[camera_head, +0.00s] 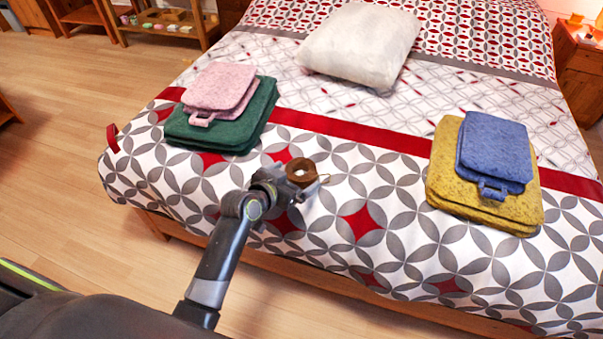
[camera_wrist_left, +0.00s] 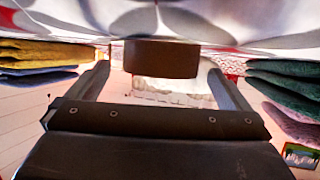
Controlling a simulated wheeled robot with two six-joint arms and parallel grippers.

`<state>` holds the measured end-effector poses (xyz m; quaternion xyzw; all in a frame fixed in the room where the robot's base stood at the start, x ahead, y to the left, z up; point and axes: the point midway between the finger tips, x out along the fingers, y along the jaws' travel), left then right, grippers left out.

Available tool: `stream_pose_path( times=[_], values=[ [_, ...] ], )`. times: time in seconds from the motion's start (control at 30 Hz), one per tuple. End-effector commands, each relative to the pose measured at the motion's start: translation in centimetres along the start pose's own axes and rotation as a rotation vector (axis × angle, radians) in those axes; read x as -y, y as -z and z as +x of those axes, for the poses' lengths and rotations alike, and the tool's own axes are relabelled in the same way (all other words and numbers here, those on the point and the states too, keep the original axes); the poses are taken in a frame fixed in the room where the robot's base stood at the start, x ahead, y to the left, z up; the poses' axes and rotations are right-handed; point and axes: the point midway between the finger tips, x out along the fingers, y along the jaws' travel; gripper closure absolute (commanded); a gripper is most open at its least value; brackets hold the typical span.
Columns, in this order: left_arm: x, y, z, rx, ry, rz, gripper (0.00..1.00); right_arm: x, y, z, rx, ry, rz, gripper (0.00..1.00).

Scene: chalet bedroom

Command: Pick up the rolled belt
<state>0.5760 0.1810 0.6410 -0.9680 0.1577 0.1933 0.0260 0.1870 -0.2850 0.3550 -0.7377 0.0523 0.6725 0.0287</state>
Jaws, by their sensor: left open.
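The rolled belt (camera_head: 301,171) is a small brown coil on the patterned bedspread near the front edge of the bed. My left gripper (camera_head: 293,183) is low over the bed at the belt. In the left wrist view the belt (camera_wrist_left: 161,58) shows as a dark brown band between the two spread fingers of my left gripper (camera_wrist_left: 156,72). Gaps show on both sides of the belt, so the fingers are open around it and not closed on it. My right gripper is not in view.
Left of the belt, a pink towel (camera_head: 219,87) lies on green ones (camera_head: 253,125). To the right, a blue towel (camera_head: 496,148) lies on yellow ones (camera_head: 441,178). A white pillow (camera_head: 360,45) lies farther back. The bedspread (camera_head: 375,160) around the belt is clear.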

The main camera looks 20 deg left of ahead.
Motion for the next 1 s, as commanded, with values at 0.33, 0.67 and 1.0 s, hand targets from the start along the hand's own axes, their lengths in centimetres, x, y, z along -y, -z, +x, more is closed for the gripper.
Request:
stream_pose_path(
  times=[0.33,0.67,1.0],
  values=[
    [0.0,-0.1,2.7,0.0,0.001,0.0,0.0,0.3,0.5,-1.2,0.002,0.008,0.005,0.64],
    [0.0,-0.1,2.7,0.0,0.001,-0.001,0.24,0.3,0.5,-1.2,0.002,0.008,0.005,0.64],
    [0.0,0.0,2.6,-0.001,0.001,0.0,0.44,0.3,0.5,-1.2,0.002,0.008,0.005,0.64]
  ],
)
